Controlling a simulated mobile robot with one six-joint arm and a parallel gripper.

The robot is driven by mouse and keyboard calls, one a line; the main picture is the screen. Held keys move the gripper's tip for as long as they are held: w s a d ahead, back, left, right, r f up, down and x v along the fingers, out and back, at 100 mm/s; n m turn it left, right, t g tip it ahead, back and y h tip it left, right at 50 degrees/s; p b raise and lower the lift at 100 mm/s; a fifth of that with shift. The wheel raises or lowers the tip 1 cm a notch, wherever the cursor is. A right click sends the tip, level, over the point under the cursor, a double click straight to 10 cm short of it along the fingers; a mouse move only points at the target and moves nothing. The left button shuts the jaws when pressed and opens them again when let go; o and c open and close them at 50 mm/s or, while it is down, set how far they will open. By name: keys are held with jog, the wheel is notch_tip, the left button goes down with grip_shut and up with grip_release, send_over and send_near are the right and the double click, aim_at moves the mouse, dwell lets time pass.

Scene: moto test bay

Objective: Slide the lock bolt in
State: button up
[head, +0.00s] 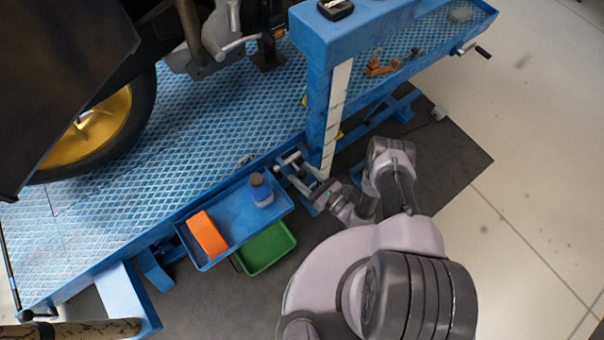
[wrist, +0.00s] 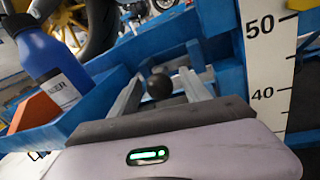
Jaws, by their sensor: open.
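In the wrist view, a dark round knob (wrist: 159,86), which looks like the handle of the lock bolt, shows between the two fingers of my gripper (wrist: 160,88). The fingers are open, one on each side of the knob, with gaps visible. I cannot tell how deep between the fingers it sits. The bolt's shaft and its hole are not clearly visible. In the head view, my gripper (head: 302,168) is at the blue lift's side, beside the foot of the post with the white scale. The knob cannot be made out there.
A blue tray (head: 225,262) holding an orange block (head: 208,234) and a blue bottle (head: 261,190) is left of my gripper. A green tray (head: 268,247) is below it. The blue post with a white scale (head: 336,110) stands close on the right. A wheel (head: 100,125) rests on the platform.

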jog(key=shift+a, duration=0.1)
grip_shut()
dwell(1.4)
